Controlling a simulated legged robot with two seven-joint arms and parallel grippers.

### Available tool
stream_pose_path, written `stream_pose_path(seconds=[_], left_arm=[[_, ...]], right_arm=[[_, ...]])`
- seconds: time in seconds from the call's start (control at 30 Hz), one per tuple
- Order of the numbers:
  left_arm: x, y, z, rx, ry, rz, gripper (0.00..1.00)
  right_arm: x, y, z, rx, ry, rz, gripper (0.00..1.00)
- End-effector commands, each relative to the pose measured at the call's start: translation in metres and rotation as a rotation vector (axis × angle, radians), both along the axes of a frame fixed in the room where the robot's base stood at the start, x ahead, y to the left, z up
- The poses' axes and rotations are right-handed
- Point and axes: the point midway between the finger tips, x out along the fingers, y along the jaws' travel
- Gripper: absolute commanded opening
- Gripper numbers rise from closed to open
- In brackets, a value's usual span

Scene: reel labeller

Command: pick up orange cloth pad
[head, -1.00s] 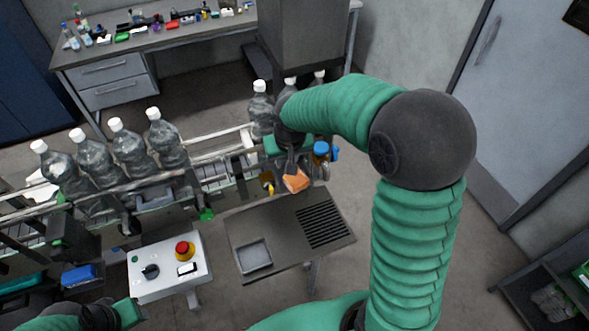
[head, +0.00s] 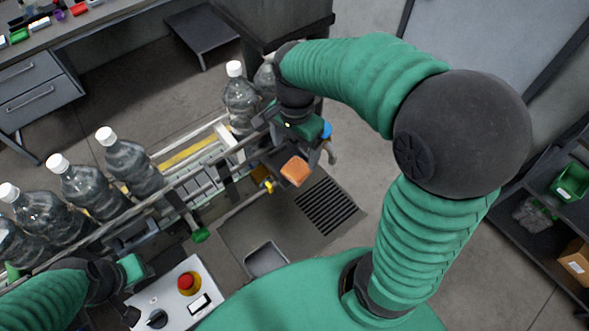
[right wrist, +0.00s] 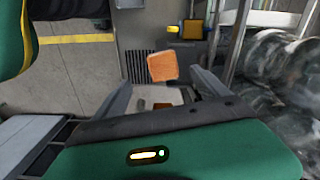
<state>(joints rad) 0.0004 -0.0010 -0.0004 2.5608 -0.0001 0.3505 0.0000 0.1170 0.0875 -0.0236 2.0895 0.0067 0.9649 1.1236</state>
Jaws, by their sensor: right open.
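The orange cloth pad (head: 295,170) sits on a dark surface at the conveyor's right end, just below my right gripper in the head view. In the right wrist view the pad (right wrist: 162,67) is slightly beyond the fingertips, between their lines. My right gripper (right wrist: 158,84) is open, with its two grey fingers apart and nothing between them. In the head view the right gripper (head: 303,138) is partly hidden by its own wrist. My left gripper (head: 128,269) is at the lower left, far from the pad; its fingers are not clear.
Several clear bottles (head: 135,168) stand along the conveyor (head: 195,188), one close to my right wrist. A yellow fitting (right wrist: 186,30) is just past the pad. A control box with a red button (head: 189,283) and a slotted grey table (head: 240,228) are nearer me.

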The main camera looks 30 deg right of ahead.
Motion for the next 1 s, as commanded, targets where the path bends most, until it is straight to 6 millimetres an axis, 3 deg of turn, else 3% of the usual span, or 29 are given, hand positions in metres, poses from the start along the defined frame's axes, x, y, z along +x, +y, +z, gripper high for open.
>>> stream_pose_path(seconds=[0.1, 0.37, 0.53, 0.8, 1.0], left_arm=[[0.000, 0.000, 0.006, 0.000, 0.000, -0.001, 0.36], [0.000, 0.000, 0.018, 0.000, 0.000, -0.001, 0.36], [0.000, 0.000, 0.028, 0.000, -0.001, -0.001, 0.36], [0.000, 0.000, 0.027, 0.000, 0.000, -0.001, 0.36], [0.000, 0.000, 0.027, 0.000, 0.000, -0.001, 0.36]], right_arm=[[0.000, -0.001, -0.028, 0.001, 0.008, -0.001, 0.85], [-0.001, 0.002, -0.058, -0.003, 0.007, 0.000, 0.85], [-0.001, 0.002, -0.089, -0.004, 0.004, 0.002, 0.85], [0.002, -0.001, -0.099, -0.003, 0.000, 0.001, 0.85], [0.001, -0.002, -0.099, -0.002, -0.001, 0.000, 0.60]])
